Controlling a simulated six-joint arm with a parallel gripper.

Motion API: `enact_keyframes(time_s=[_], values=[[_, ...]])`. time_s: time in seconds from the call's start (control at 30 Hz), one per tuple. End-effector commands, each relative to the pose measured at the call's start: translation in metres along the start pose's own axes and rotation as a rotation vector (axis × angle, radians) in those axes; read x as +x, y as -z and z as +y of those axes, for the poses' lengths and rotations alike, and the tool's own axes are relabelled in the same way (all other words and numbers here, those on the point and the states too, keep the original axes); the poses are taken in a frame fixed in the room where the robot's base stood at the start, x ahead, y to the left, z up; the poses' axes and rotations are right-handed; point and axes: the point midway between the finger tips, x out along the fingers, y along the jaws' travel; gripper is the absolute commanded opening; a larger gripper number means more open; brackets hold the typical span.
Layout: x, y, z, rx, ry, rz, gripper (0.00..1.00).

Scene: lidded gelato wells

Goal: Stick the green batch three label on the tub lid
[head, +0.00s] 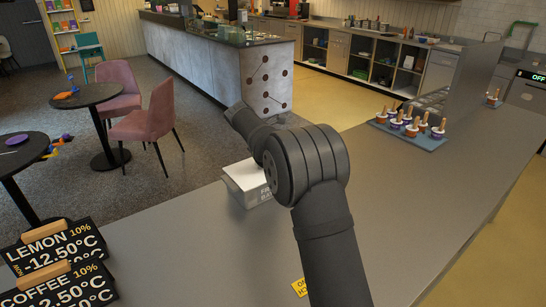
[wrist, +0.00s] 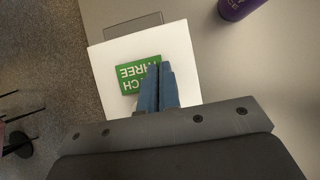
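The white tub (head: 247,183) stands on the grey counter, its printed front partly hidden by my arm in the head view. Its square white lid (wrist: 105,72) fills the middle of the wrist view. The green label (wrist: 130,80) appears flat against the lid, its white lettering upside down, with "THREE" readable. My gripper (wrist: 164,72) has its two blue fingers close together over the lid. They cover the label's right edge; whether they pinch it I cannot tell. In the head view my arm hides the fingers.
A yellow label (head: 300,286) lies on the counter near the front. A blue tray (head: 408,132) of cups stands at the right. A purple object (wrist: 235,8) is near the lid's upper right.

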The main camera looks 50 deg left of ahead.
Motion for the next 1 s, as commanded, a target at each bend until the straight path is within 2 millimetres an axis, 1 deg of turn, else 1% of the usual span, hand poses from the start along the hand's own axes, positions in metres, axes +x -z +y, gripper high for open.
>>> enact_keyframes(time_s=[0.3,1.0], values=[[0.0043,0.0027,-0.0002,0.000,0.001,0.000,0.00],[0.0059,0.0040,-0.0005,-0.001,0.003,0.002,0.00]])
